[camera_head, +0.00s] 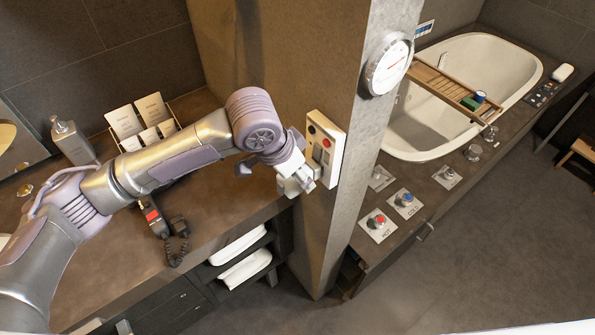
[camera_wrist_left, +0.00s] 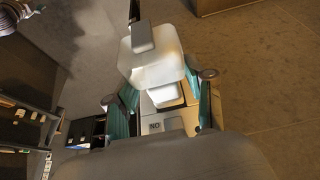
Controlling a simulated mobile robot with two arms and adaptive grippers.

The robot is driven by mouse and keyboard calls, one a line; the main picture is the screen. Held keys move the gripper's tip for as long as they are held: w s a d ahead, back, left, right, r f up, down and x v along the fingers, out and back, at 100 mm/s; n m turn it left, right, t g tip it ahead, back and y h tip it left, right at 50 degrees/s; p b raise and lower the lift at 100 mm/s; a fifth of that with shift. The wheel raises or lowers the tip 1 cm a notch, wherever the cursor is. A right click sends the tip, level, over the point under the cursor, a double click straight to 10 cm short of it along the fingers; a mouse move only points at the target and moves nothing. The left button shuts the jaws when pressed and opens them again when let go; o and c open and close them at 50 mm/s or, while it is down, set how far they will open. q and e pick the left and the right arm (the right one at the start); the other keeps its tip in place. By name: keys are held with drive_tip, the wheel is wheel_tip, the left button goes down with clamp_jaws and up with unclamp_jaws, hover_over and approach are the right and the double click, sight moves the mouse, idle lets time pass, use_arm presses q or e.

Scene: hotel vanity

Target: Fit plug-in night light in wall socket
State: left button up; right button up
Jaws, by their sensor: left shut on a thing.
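My left gripper (camera_head: 299,178) is beside the pillar, close to the lower left of a cream wall plate (camera_head: 336,153) with red and dark round parts and grey parts below. In the left wrist view, the teal-padded fingers of my left gripper (camera_wrist_left: 158,95) are shut on the white, rounded night light (camera_wrist_left: 152,65). A grey block shows at its upper end. In the head view the gripper largely hides the night light, and I cannot tell whether it touches the plate. My right gripper is not in view.
The pillar (camera_head: 290,70) stands between the dark counter (camera_head: 215,225) and the bathtub (camera_head: 455,125). A round wall gauge (camera_head: 390,66) is above the plate. Tap knobs (camera_head: 377,222) are at right.

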use_arm(q)
drive_tip(key=shift+w+d+r+p, duration=0.1)
drive_tip(key=shift+w+d+p, duration=0.55)
drive_tip(key=shift+d, duration=0.25)
idle(0.6)
drive_tip(key=o, duration=1.2)
drive_tip(key=shift+w+d, duration=0.1)
drive_tip(key=shift+d, duration=0.1)
drive_tip(key=shift+a, duration=0.1)
drive_tip(key=shift+a+r, duration=0.1)
drive_tip(key=shift+r, duration=0.1)
drive_tip(key=v, duration=1.1)
drive_tip(key=shift+r, duration=0.15)
